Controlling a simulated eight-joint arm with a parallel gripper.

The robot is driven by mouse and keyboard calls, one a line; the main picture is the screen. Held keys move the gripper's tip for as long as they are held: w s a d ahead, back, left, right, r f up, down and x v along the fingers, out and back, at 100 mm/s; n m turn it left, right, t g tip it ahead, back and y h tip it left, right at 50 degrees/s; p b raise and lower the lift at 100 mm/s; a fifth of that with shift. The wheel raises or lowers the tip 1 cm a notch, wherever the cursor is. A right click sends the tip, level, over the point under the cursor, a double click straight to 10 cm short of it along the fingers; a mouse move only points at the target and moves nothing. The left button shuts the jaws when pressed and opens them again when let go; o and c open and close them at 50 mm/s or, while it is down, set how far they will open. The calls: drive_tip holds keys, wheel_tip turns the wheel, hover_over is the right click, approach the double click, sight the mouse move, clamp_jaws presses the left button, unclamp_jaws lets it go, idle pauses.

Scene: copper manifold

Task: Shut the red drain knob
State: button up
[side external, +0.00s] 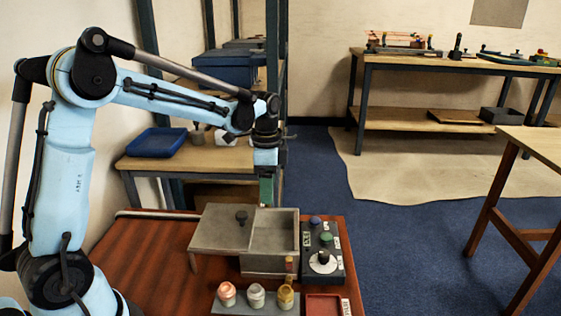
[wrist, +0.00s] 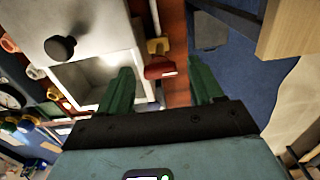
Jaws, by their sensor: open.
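The red drain knob (wrist: 160,68) shows in the wrist view, beside the open box and just below a brass-coloured fitting (wrist: 157,46). My gripper (wrist: 159,67) is open, with one green finger on each side of the knob in the picture. Both fingers look apart from it, and I cannot tell the depth gap. In the side external view my gripper (side external: 267,188) points down above the back of the grey box (side external: 268,263). I cannot make out the red knob in that view.
The box's grey lid (side external: 222,230) carries a black knob. A dark control panel (side external: 322,250) stands to the right. Several jars (side external: 256,296) and a red tray (side external: 323,305) are in front. Bare wooden tabletop (side external: 150,255) lies left.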

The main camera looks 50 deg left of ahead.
drive_tip(key=c, duration=1.1)
drive_tip(key=shift+o, duration=0.2)
drive_tip(key=shift+n, duration=0.3)
drive_tip(key=n, duration=0.3)
drive_tip(key=shift+n, duration=0.4)
drive_tip(key=n, duration=0.4)
drive_tip(key=shift+n, duration=0.3)
drive_tip(key=n, duration=0.4)
drive_tip(key=shift+n, duration=2.5)
